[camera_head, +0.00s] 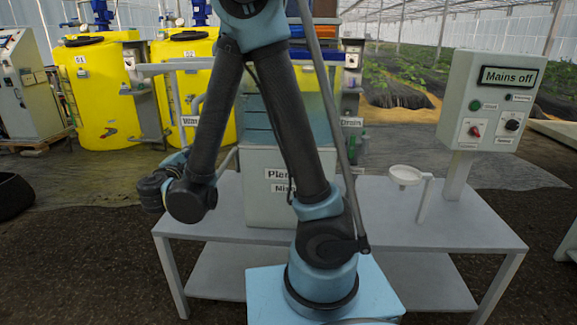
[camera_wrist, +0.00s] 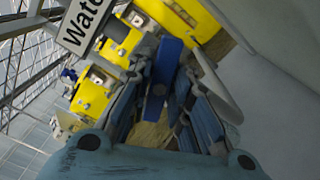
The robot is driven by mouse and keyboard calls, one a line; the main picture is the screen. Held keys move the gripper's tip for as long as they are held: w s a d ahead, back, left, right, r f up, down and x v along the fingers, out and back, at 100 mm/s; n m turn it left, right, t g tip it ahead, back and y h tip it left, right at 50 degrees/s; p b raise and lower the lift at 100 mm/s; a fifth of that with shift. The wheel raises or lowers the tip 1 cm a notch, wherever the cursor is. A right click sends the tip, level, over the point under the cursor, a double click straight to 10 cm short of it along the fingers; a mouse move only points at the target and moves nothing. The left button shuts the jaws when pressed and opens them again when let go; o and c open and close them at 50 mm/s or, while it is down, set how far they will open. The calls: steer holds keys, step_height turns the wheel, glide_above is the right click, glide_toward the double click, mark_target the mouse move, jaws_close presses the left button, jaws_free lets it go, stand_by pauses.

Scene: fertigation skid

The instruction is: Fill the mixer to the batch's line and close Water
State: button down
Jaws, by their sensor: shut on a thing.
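The mixer (camera_head: 257,120) stands behind my arm on the grey bench, partly hidden by it. Its see-through wall looks blue-green; I cannot tell the liquid level or the batch's line. In the wrist view my gripper (camera_wrist: 160,100) is shut on a blue lever (camera_wrist: 163,68), the Water valve handle beside that label.
A "Drain" label (camera_head: 352,122) is right of the mixer. A control box (camera_head: 490,100) reading "Mains off" stands at the right. A small white funnel (camera_head: 405,175) is on the bench (camera_head: 450,225). Yellow tanks (camera_head: 100,90) stand behind at the left.

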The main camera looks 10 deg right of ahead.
steer(key=shift+d+f, duration=0.1)
steer(key=shift+d, duration=0.1)
steer(key=m, duration=0.5)
steer(key=shift+m, duration=0.4)
steer(key=c, duration=1.4)
jaws_free()
steer(key=shift+c, duration=0.2)
steer(key=shift+a, duration=0.1)
steer(key=shift+s, duration=0.1)
steer(key=v, duration=0.7)
